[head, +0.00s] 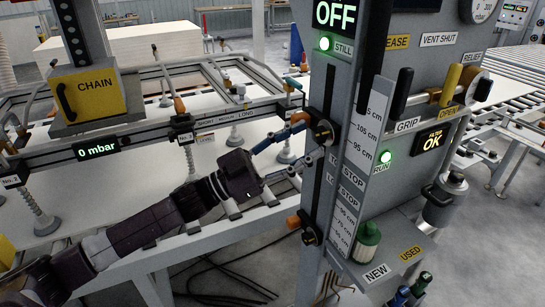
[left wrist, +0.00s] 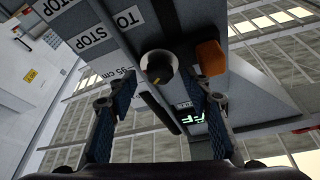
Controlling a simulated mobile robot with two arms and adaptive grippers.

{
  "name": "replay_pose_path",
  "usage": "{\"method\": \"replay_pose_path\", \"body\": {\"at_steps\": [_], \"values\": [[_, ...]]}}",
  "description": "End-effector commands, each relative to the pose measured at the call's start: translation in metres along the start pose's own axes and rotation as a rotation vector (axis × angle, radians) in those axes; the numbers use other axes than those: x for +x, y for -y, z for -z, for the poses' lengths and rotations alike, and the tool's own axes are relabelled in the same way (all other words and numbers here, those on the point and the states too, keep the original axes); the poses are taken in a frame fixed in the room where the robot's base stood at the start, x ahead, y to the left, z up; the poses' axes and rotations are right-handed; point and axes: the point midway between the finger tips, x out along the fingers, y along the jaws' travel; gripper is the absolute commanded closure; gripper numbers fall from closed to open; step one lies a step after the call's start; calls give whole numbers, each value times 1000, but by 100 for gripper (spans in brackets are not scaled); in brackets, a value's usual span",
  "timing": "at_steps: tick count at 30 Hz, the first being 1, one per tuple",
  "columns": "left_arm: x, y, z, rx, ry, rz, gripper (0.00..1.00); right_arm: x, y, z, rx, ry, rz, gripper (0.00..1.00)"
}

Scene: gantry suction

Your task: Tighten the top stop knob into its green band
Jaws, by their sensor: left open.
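The top stop knob (head: 322,131) is a dark round knob on the slotted side of the grey column, with an orange block (head: 301,117) next to it. In the left wrist view the knob (left wrist: 157,66) shows its round end, with the orange block (left wrist: 210,57) to its right. My left gripper (head: 303,140) is open, its blue-padded fingers reaching toward the knob from the left. In the left wrist view the knob lies between the fingers; I cannot tell whether they touch it. I cannot make out a green band on the knob. My right gripper is not in view.
A lower stop knob (head: 309,237) with its own orange block sits below on the same column. A suction beam (head: 130,148) with cups hangs over a white sheet left of the column. A green-capped filter (head: 367,241) stands on the column's shelf.

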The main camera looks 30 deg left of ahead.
Motion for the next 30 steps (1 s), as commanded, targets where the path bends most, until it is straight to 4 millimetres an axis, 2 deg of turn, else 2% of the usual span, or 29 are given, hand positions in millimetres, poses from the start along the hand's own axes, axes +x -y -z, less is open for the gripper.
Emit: {"method": "replay_pose_path", "body": {"at_steps": [9, 18, 24, 30], "values": [[-47, -1, -2, -1, 5, -2, 54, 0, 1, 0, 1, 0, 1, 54], [-85, -1, -1, 0, 3, -1, 54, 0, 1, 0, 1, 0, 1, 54], [-99, 0, 0, 0, 1, -1, 54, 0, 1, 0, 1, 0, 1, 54], [-102, 0, 1, 2, -1, -1, 54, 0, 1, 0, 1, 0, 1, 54]]}}
